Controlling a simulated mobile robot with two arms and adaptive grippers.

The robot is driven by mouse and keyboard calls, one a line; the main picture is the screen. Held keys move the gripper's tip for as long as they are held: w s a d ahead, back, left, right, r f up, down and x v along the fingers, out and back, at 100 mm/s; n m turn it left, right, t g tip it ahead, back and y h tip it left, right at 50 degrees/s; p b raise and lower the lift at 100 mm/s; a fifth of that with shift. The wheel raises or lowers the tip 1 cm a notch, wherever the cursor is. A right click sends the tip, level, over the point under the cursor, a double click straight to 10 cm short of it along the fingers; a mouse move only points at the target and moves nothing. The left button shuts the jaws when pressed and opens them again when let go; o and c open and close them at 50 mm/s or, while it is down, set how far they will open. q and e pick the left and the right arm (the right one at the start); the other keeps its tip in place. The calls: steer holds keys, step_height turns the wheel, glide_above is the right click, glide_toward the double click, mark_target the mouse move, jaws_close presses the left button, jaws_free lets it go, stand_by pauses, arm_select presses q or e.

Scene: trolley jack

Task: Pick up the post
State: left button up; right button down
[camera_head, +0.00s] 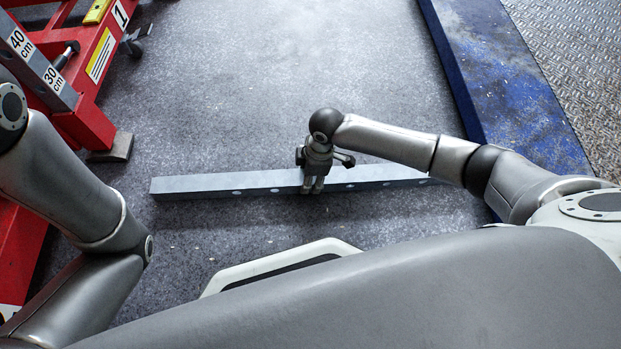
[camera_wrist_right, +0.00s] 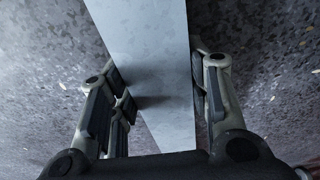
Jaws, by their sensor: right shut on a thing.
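The post (camera_head: 225,184) is a long grey square metal bar with several round holes along its side. It lies crosswise on the dark floor in the middle of the head view. My right gripper (camera_head: 313,187) comes down over it near its middle and is shut on it. In the right wrist view the post (camera_wrist_right: 150,45) runs between the two fingers of the right gripper (camera_wrist_right: 160,100), one on each side. Whether the post touches the floor under the gripper is hard to tell. My left arm is at the left edge, but its gripper is not in view.
A red trolley jack (camera_head: 95,125) with height marks and a yellow label stands at the left, close to the post's left end. A blue worn beam or mat edge (camera_head: 510,90) runs along the right, with speckled carpet (camera_head: 580,60) beyond. The floor (camera_head: 290,80) behind the post is clear.

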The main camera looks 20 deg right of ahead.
steer(key=shift+w+a+r, duration=0.15)
steer(key=shift+w+r, duration=0.05)
steer(key=shift+r, duration=0.1)
